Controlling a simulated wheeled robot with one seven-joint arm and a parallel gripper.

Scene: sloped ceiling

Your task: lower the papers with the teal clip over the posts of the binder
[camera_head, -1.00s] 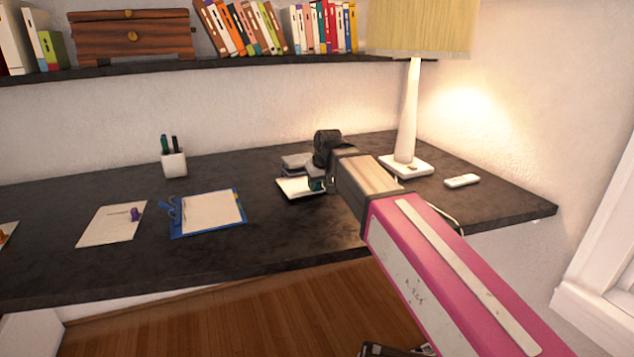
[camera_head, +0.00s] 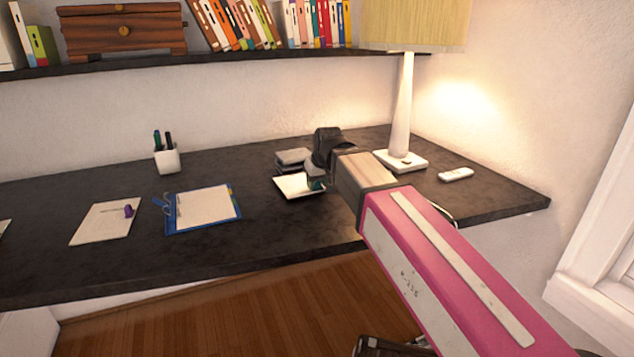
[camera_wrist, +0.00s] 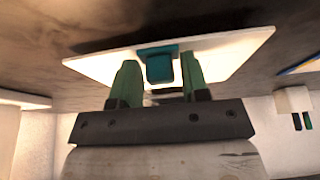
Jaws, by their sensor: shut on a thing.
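My gripper (camera_wrist: 158,90) is shut on the teal clip (camera_wrist: 158,66), which sits between its green fingers in the wrist view. The white papers (camera_wrist: 225,52) spread out beyond the clip. In the head view the papers (camera_head: 296,186) are right of the binder, near my gripper (camera_head: 317,184); I cannot tell how high they are above the desk. The blue binder (camera_head: 171,228) lies open on the desk with white sheets (camera_head: 205,206) on it and a blue clip-like part and rings at its left side. Its posts are too small to make out clearly.
A dark stack (camera_head: 293,158) stands behind the papers. A white pen cup (camera_head: 167,160), a loose sheet with a purple item (camera_head: 105,222), a lamp (camera_head: 401,160) and a white remote (camera_head: 456,174) are on the desk (camera_head: 260,225). The desk between binder and papers is clear.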

